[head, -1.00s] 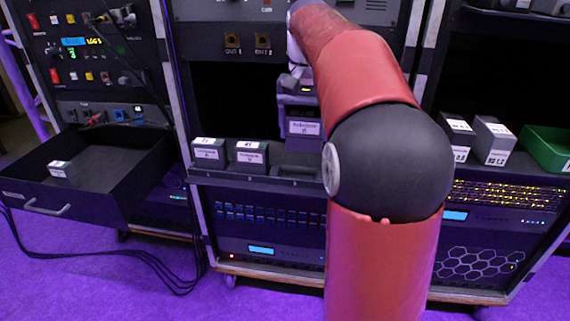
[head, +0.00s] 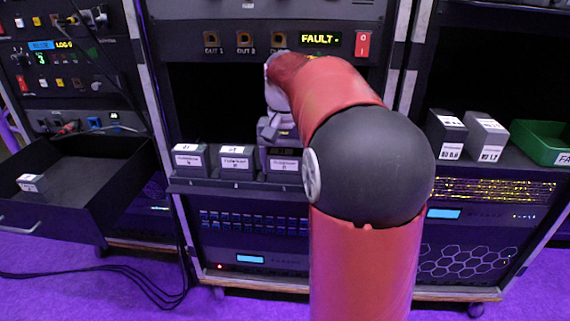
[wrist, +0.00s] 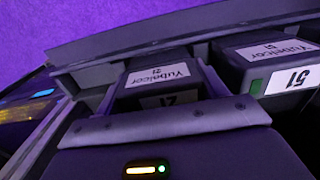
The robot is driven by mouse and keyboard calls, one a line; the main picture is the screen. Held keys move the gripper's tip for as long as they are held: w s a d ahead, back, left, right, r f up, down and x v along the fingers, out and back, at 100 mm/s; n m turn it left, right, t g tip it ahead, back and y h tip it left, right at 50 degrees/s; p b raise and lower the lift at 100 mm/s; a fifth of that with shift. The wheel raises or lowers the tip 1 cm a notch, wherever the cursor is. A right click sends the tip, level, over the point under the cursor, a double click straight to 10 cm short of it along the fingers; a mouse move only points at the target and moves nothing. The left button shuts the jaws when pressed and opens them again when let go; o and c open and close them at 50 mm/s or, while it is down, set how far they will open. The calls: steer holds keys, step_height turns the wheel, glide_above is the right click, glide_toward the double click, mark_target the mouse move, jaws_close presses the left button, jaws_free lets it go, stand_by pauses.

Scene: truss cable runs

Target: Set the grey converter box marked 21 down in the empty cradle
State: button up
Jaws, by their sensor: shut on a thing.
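The grey converter box marked 21 (head: 284,164) is in line with two similar boxes on the rack shelf in the head view. The wrist view shows its white label, reading 21, upside down (wrist: 157,76). My gripper (head: 277,143) is shut on this box from above; its fingertips are hard to make out. The cradle (wrist: 110,97) shows as dark walls around the box in the wrist view. The box looks down between them, but its underside is hidden, so I cannot tell whether it rests on the bottom.
A box marked 51 (wrist: 268,66) stands close beside the held box; it also shows in the head view (head: 237,163). Another box (head: 190,161) is further left. An open drawer (head: 85,190) holds a small box. Two boxes and a green bin (head: 541,142) stand right.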

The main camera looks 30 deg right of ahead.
steer(key=shift+f, duration=0.1)
steer(key=o, duration=1.2)
steer(key=shift+c, duration=0.2)
step_height(320, 180, up, 12)
steer(key=shift+r+p, duration=0.2)
steer(key=shift+p, duration=1)
steer(key=s+a+f+n+t, duration=0.2)
steer(key=s+a+f+n, duration=0.1)
steer(key=s+a+f, duration=0.4)
steer(key=s+a+f+n+t, duration=0.3)
steer(key=s+a+f, duration=0.3)
steer(key=s, duration=0.7)
steer(key=shift+a+f+n+t, duration=0.3)
steer(key=shift+a+f+n, duration=0.1)
steer(key=shift+f, duration=0.25)
